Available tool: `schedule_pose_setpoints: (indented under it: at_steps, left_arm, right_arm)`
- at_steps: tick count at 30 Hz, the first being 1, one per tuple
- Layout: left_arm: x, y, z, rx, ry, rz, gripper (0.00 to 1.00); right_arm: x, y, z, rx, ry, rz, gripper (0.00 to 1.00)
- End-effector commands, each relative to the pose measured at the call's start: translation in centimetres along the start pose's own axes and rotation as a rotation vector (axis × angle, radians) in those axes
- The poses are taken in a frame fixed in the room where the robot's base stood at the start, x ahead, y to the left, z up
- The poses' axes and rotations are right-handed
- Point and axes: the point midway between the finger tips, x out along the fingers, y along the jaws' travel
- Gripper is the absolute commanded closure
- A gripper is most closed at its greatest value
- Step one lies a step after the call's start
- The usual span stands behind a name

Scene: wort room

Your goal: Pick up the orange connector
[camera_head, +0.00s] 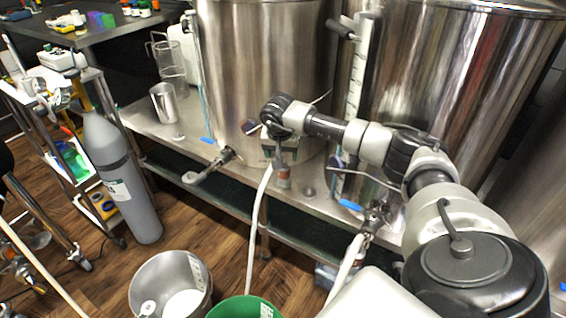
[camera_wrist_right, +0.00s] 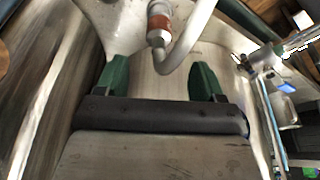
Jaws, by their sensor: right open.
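The orange connector (camera_head: 284,178) is a short fitting with an orange-brown band and metal ends. It stands at the front of the steel ledge, with a pale hose by it. My right gripper (camera_head: 279,151) is just above it, in front of the middle steel tank. In the right wrist view, the connector (camera_wrist_right: 159,22) lies beyond the green fingertips of my right gripper (camera_wrist_right: 160,72), roughly in line with the gap between them. The fingers are apart, with nothing gripped. The pale hose curves close to the gap. My left gripper is not seen.
Large steel tanks (camera_head: 265,70) stand close behind the right arm. A steel cup (camera_head: 165,103) stands left on the ledge. A grey gas cylinder (camera_head: 122,180), a steel bucket (camera_head: 165,275) and a green bucket (camera_head: 240,307) stand lower down.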

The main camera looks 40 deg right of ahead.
Motion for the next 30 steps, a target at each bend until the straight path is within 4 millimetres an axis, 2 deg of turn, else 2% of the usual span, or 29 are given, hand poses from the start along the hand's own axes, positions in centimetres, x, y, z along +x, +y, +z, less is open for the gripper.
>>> schedule_pose_setpoints:
  at_steps: [4, 9, 12, 17, 25, 30]
  left_arm:
    - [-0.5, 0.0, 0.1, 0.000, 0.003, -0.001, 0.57]
    - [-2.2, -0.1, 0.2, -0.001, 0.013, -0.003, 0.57]
    - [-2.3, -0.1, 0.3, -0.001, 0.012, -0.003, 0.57]
    - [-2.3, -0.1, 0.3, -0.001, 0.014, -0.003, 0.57]
    - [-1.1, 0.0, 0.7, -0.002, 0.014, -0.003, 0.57]
    - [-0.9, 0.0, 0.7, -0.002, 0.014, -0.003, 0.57]
  right_arm:
    - [0.7, 0.1, -0.1, -0.006, 0.006, 0.007, 0.31]
    - [3.5, 0.2, 0.0, -0.006, 0.004, 0.009, 0.31]
    - [4.8, 0.1, 0.0, -0.005, 0.004, 0.006, 0.31]
    - [5.9, 0.2, -0.1, -0.006, 0.005, 0.006, 0.31]
    - [9.8, 0.2, 0.2, -0.004, 0.003, 0.006, 0.31]
    - [10.8, 0.2, 0.1, -0.005, 0.006, 0.004, 0.31]
